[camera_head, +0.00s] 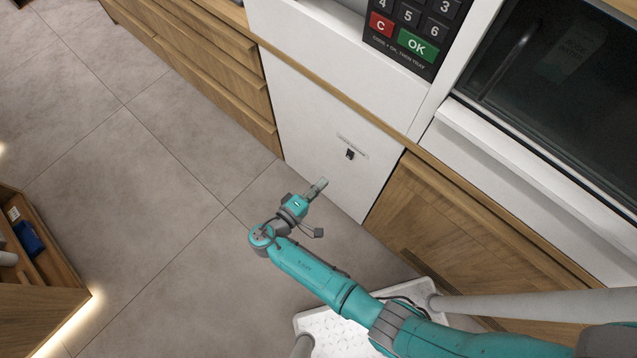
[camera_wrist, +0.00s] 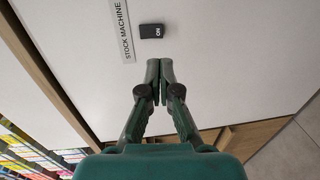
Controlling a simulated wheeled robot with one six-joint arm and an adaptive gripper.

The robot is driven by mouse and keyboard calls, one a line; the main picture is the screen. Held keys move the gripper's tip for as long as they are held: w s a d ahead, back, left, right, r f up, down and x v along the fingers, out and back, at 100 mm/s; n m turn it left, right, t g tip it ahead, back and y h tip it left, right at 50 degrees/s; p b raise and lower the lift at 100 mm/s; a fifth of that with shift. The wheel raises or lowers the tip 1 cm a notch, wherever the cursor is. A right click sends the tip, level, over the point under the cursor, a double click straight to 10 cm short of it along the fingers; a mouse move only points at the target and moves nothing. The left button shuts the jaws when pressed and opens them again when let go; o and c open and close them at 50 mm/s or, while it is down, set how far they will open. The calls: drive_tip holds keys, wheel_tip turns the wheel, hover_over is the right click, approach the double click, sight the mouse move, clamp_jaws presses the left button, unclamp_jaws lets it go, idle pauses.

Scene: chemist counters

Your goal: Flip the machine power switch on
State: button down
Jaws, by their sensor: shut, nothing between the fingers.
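The power switch (camera_head: 350,154) is a small black rocker on a white panel (camera_head: 310,130) low on the counter front. My gripper (camera_head: 321,184) is shut and empty, in front of the panel and to the lower left of the switch in the head view. In the wrist view my gripper (camera_wrist: 159,64) has its fingertips together just below the switch in the picture, apart from it.
A keypad (camera_head: 412,35) with a green OK key is above the panel. Wooden drawers (camera_head: 200,45) flank it on the left and a wooden cabinet (camera_head: 440,210) on the right. A dark-windowed unit (camera_head: 550,80) is at upper right. Open tiled floor (camera_head: 130,190) lies to the left.

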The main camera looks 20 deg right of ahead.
sight(348, 158)
drive_tip(key=x, duration=1)
drive_tip(key=shift+w+d, duration=0.2)
drive_tip(key=shift+d, duration=0.05)
drive_tip(key=shift+d+f, duration=0.1)
drive_tip(key=shift+w+d, duration=0.15)
